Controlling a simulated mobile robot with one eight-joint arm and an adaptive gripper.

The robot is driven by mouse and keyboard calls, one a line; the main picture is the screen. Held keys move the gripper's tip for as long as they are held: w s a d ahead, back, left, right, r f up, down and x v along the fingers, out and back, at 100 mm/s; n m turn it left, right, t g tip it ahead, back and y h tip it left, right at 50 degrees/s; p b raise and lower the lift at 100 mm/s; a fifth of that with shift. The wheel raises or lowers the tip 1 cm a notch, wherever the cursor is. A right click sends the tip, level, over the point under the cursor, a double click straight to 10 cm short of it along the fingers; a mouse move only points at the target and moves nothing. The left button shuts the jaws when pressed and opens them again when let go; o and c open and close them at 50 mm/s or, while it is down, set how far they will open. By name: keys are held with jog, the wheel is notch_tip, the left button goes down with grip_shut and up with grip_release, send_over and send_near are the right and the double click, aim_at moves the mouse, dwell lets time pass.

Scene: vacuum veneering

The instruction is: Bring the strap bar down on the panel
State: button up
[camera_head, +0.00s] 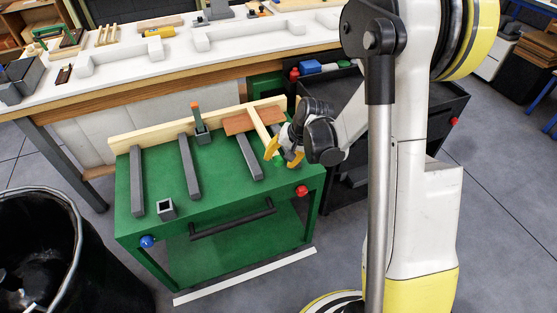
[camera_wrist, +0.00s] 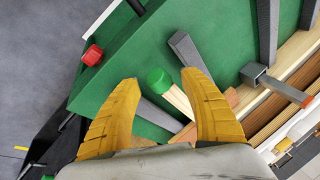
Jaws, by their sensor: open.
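The strap bar (camera_head: 261,127) is a pale wooden bar running from the back rail toward my gripper. In the wrist view its green-capped end (camera_wrist: 160,80) points up at the camera, so it looks tilted up rather than flat. The red-brown panel (camera_head: 238,124) lies under and beside it at the back right of the green bench; part of it shows in the wrist view (camera_wrist: 188,134). My gripper (camera_head: 284,152) is open, its yellow fingers (camera_wrist: 160,78) on either side of the capped end. Contact with the bar cannot be told.
The green bench (camera_head: 222,195) carries several grey bars (camera_head: 189,167), a small grey square socket (camera_head: 167,209) and an orange-tipped grey clamp (camera_head: 199,123). A pale rail (camera_head: 135,134) edges its back. A black cart (camera_head: 440,110) stands to the right and a black bin (camera_head: 70,270) at front left.

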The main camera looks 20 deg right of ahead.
jog(key=v, duration=1.1)
jog(key=s+a+r+n+t+h, duration=0.1)
jog(key=s+a+r+n, duration=0.2)
jog(key=s+r, duration=0.2)
jog(key=s+a+r+n+t+h, duration=0.1)
jog(key=s+a+r, duration=0.3)
jog(key=s, duration=0.8)
jog(key=shift+s+a+r+n+t, duration=0.2)
jog(key=shift+r+n+t, duration=0.3)
jog(key=shift+r+n, duration=0.3)
jog(key=shift+f, duration=0.1)
dwell(0.6)
